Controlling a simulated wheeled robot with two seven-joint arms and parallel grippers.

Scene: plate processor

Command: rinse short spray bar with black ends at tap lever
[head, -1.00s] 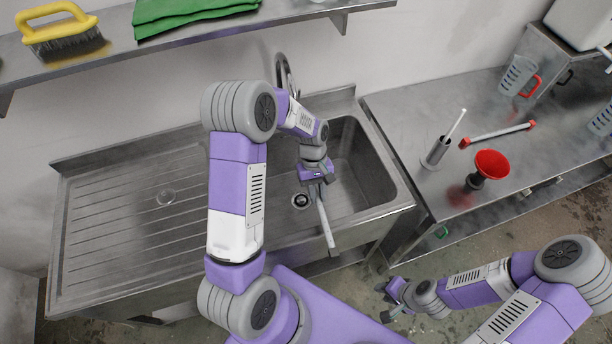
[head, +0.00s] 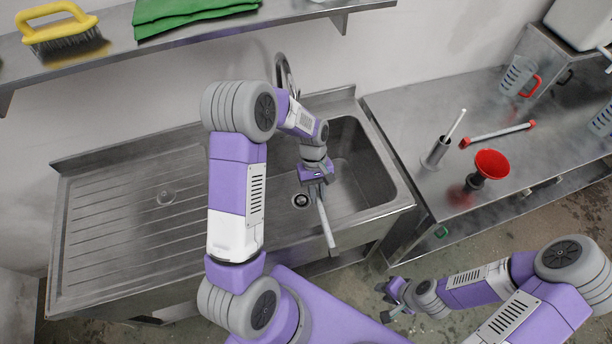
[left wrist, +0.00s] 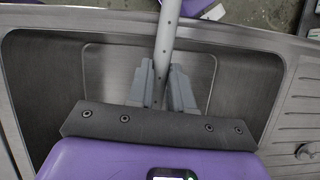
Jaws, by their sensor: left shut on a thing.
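My left gripper (head: 318,186) is over the sink basin, shut on a slim grey spray bar (head: 326,222). The bar slants toward the front rim of the sink in the head view. In the left wrist view the bar (left wrist: 164,38) runs up from between the two grey fingers (left wrist: 160,88), with small holes along it. Its ends cannot be made out as black. The tap (head: 284,70) curves up behind the sink, partly hidden by my left arm; its lever cannot be made out. My right gripper (head: 388,300) is low, in front of the counter, away from the sink; its jaw opening is unclear.
The sink (head: 375,165) has a ribbed drainboard (head: 120,220) on the left. A shelf (head: 250,25) overhangs the back.

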